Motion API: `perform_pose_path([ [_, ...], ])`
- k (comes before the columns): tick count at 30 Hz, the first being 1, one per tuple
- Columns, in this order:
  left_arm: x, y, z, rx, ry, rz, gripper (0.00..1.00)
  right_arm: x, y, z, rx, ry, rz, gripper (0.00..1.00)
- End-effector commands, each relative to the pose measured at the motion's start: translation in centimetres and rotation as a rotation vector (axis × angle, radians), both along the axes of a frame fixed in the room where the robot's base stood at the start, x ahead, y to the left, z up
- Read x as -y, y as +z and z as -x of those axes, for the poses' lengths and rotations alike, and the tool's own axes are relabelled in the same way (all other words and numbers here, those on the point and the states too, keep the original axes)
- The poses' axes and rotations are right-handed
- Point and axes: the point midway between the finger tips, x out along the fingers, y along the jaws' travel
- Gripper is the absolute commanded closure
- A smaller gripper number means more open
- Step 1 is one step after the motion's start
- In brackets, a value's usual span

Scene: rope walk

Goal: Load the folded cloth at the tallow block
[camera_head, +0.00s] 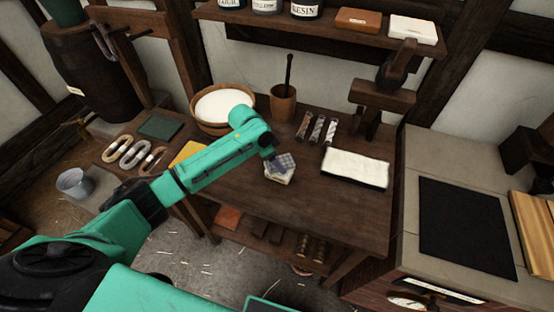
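The folded cloth (287,162) is a small blue-grey checked pad. It lies over the top of the tallow block (279,178), a pale cream lump on the dark wooden workbench. My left gripper (274,159) is at the cloth's left edge and appears shut on it. The fingertips are small and partly hidden by the wrist, and the exact contact between cloth and block is hard to see. My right gripper is not in view.
Coiled ropes (133,153) lie at left. The bench front is clear.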

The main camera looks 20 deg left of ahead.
Motion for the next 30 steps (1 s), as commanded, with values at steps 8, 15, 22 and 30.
perform_pose_path([
  [8, 0.01, -0.40, 0.00, 0.000, 0.000, 0.000, 0.73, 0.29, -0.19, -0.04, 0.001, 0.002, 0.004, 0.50],
  [15, 0.01, -0.69, 0.02, 0.000, 0.000, 0.000, 0.73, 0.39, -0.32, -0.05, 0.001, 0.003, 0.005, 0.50],
  [22, 0.01, -0.98, 0.01, 0.000, 0.000, 0.000, 0.73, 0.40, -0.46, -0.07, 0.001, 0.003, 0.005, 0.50],
  [30, 0.00, -0.91, 0.01, 0.000, 0.000, 0.000, 0.73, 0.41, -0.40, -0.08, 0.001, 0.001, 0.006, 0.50],
])
